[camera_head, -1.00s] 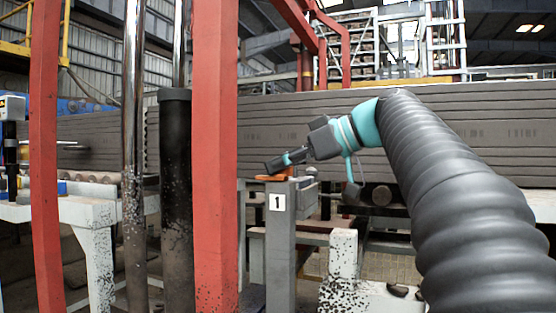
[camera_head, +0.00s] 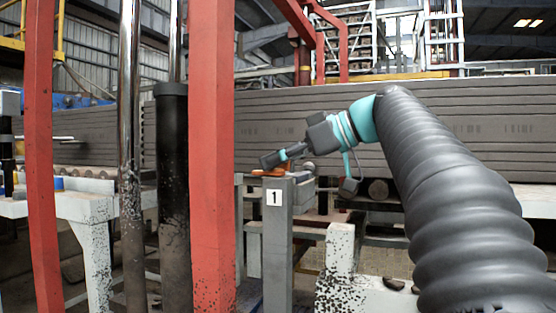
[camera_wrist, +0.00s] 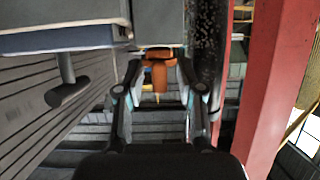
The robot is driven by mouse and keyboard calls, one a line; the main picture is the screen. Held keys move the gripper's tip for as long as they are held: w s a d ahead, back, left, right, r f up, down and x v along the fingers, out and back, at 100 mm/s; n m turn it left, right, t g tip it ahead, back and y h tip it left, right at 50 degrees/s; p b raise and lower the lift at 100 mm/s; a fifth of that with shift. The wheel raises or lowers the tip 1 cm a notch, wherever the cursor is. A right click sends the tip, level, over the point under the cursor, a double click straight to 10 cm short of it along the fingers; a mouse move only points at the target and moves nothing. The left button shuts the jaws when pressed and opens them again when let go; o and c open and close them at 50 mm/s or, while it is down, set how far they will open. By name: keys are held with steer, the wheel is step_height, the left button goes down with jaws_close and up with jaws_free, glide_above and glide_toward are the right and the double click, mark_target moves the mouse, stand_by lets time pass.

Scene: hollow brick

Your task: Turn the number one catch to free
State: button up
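The catch is an orange piece (camera_head: 270,172) on top of a grey post (camera_head: 278,245) with a white number 1 plate (camera_head: 274,198). In the wrist view the orange catch (camera_wrist: 158,58) shows a wide head and a narrow tongue pointing down the picture. My gripper (camera_head: 266,160) is at the post top, just above the catch in the head view. In the wrist view my gripper (camera_wrist: 159,68) has its two fingers apart, one on each side of the catch. Whether either finger touches it I cannot tell.
A red upright (camera_head: 212,160) and a dark cylinder (camera_head: 174,200) stand left of the post. A long stack of grey boards (camera_head: 300,125) runs behind it. The red upright (camera_wrist: 270,90) is close on the right in the wrist view.

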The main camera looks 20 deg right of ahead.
steer(key=v, duration=1.2)
stand_by(0.3)
